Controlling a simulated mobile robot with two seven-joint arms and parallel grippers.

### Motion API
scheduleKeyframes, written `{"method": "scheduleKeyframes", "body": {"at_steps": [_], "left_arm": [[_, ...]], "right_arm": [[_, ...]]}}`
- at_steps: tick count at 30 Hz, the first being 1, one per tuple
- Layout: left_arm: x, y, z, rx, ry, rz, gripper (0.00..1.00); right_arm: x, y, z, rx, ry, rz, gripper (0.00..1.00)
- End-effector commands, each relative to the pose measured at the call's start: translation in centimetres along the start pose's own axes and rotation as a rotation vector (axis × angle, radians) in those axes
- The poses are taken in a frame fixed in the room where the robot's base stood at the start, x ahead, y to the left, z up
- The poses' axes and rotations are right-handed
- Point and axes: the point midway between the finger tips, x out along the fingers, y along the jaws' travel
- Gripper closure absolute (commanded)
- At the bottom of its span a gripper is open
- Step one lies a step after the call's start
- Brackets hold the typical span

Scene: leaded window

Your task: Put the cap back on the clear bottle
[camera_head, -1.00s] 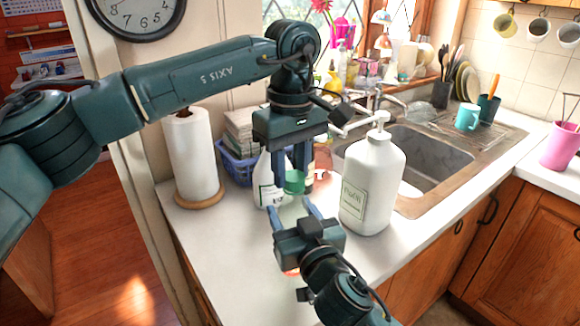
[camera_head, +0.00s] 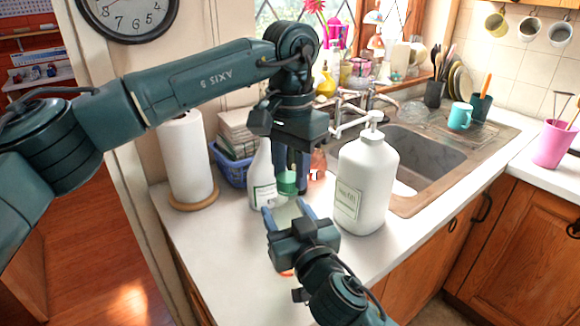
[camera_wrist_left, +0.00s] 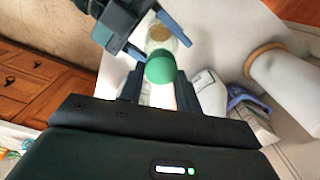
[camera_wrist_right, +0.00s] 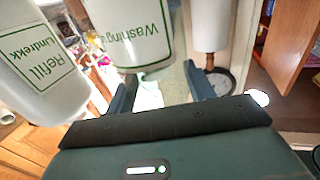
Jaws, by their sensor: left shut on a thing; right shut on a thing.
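My left gripper (camera_head: 292,182) points down and is shut on the green cap (camera_head: 287,183); the cap also shows in the left wrist view (camera_wrist_left: 160,67). The clear bottle (camera_wrist_left: 168,38) stands below the cap and is hard to make out in the head view. My right gripper (camera_head: 287,207) is shut on the clear bottle from the front side; its fingers (camera_wrist_right: 160,88) show in the right wrist view. The cap is over the bottle's top; whether it is seated on the neck I cannot tell.
A large white pump bottle (camera_head: 366,185) stands close on the right. A white bottle with a green-edged label (camera_head: 263,175) is just behind on the left. A paper towel roll (camera_head: 186,160), a blue basket (camera_head: 232,168) and the sink (camera_head: 425,155) are around. The front-left counter is clear.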

Motion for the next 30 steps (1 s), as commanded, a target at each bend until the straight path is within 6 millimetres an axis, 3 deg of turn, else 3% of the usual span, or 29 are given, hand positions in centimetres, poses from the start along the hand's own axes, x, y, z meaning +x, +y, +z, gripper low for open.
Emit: {"method": "scheduleKeyframes", "body": {"at_steps": [9,17,30], "left_arm": [[0.0,0.0,0.0,-0.002,0.0,0.0,0.45],[-0.2,0.0,0.0,-0.003,0.001,0.0,0.45],[-4.5,0.0,0.0,-0.003,0.0,0.0,0.45]], "right_arm": [[0.0,0.0,0.1,0.0,-0.003,0.001,1.0],[0.0,0.0,0.1,0.0,-0.003,0.001,1.0],[0.0,0.0,0.1,0.0,-0.002,0.001,1.0]]}}
